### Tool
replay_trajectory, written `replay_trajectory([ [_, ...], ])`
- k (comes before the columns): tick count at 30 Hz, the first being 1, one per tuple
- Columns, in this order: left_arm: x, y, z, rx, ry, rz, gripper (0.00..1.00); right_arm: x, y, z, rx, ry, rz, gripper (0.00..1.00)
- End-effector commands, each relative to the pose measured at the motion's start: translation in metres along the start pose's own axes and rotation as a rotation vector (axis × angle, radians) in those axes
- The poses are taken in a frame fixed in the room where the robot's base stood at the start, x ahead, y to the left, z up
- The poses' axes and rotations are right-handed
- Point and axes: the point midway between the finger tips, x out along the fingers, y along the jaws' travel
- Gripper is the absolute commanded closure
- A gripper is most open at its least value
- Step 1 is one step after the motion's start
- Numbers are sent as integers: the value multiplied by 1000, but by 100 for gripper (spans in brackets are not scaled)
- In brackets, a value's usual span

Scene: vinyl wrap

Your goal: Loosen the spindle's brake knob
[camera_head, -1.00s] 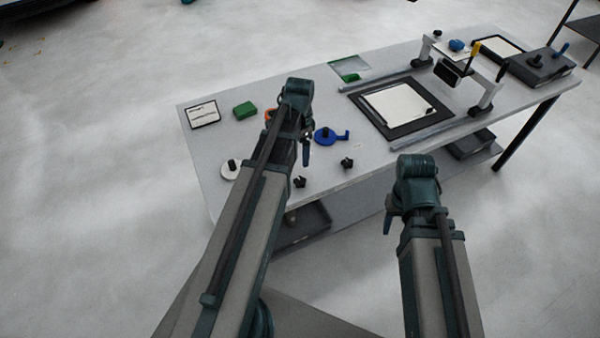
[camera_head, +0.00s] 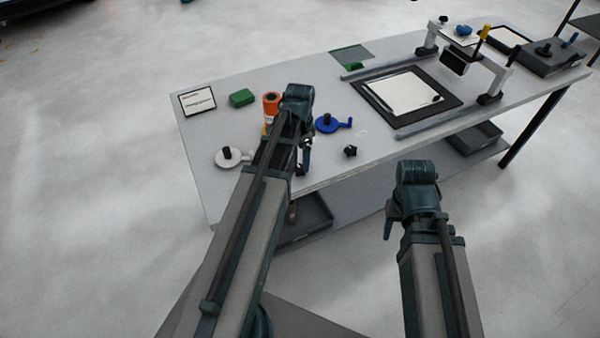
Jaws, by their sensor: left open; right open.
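Several knobs are on the grey table, and I cannot tell surely which one is the spindle's brake knob. A small black star-shaped knob (camera_head: 350,151) is at the near edge. A white disc (camera_head: 228,157) with a black knob on top is at the left, and a blue disc with a crank handle (camera_head: 328,123) and a black centre is right of my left arm. An orange roll (camera_head: 271,101) stands partly behind that arm. My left gripper (camera_head: 304,163) is open over the near edge, left of the star knob. My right gripper (camera_head: 388,224) is open, off the table's front.
A framed card (camera_head: 197,102) and a green block (camera_head: 242,98) lie at the left. A black mat with a white sheet (camera_head: 402,92) lies between rails, beside a gantry (camera_head: 462,60). A dark box (camera_head: 545,58) is at the far right. Trays (camera_head: 478,137) sit on the shelf below.

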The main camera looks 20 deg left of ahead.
Motion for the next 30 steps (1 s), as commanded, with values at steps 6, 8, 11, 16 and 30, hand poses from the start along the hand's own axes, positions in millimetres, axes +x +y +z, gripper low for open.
replay_trajectory([
  [6, 36, 0, 0, 0, 0, 0, 15, 36, -3, -2, 0, 0, 0, 50],
  [8, 40, 0, 0, 0, 0, 0, 15, 40, -4, -2, 0, 0, 0, 50],
  [11, 44, 0, 0, 0, 0, 0, 15, 44, -4, -3, 0, 0, 0, 50],
  [16, 43, 0, 0, 0, 0, 0, 15, 43, -4, -2, 0, 0, 0, 50],
  [30, 43, 0, 0, 0, 0, 0, 78, 43, -4, -2, 0, 0, 0, 50],
])
